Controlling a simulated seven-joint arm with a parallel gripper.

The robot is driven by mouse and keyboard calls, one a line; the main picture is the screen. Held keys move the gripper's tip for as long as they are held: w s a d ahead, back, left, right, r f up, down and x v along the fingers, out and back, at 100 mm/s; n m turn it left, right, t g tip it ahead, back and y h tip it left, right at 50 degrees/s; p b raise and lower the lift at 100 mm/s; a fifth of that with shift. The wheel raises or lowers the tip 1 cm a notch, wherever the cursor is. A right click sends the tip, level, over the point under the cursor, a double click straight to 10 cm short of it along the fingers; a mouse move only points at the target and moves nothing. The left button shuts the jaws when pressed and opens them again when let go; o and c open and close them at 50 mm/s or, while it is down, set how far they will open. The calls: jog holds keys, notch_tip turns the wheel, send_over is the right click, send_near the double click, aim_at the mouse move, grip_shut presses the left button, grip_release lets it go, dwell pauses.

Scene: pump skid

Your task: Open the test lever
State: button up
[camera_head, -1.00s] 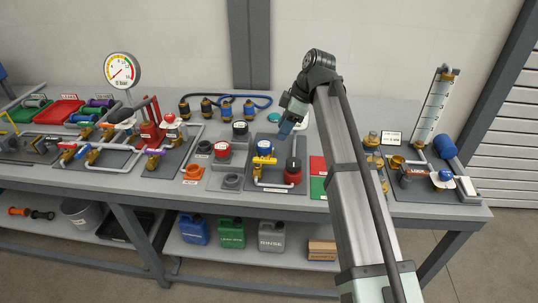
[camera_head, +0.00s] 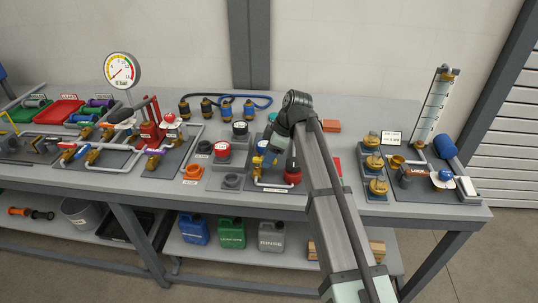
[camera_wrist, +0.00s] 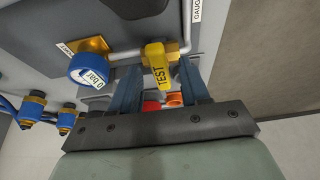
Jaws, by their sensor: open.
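The yellow test lever (camera_wrist: 157,64), marked TEST, lies between the two fingers of my gripper (camera_wrist: 160,76) in the wrist view. It joins a grey pipe with brass fittings. The fingers are apart, one on each side of the lever; I cannot tell whether either touches it. In the head view, my gripper (camera_head: 268,150) is low over the small test panel, and the lever (camera_head: 257,161) is partly hidden by it.
A blue gauge reading 0 bar (camera_wrist: 90,68) sits left of the lever in the wrist view.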

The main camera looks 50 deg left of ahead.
grip_shut()
dwell(0.4)
jog(key=shift+s+d+m, duration=0.1)
jog(key=shift+m, duration=0.2)
jog(key=m, duration=0.1)
jog(key=s+m+t, duration=0.1)
jog(key=shift+d+m+y, duration=0.3)
jog(key=shift+y, duration=0.1)
jog(key=m, duration=0.1)
jog(key=s+m+t, duration=0.1)
jog(key=m, duration=0.1)
jog(key=m+t, duration=0.1)
jog(key=m, duration=0.1)
jog(key=shift+s+d+y, duration=0.2)
jog(key=shift+s+y, duration=0.1)
jog(key=m+t, duration=0.1)
jog(key=m, duration=0.1)
jog(key=s+m, duration=0.1)
jog(key=m, duration=0.2)
jog(key=shift+s+a+t, duration=0.2)
jog(key=shift+t, duration=0.2)
jog(key=m, duration=0.1)
jog(key=m+t, duration=0.1)
jog(key=m, duration=0.1)
jog(key=s+a+m+h, duration=0.1)
jog(key=shift+s+m+t, duration=0.1)
jog(key=shift+m+t, duration=0.2)
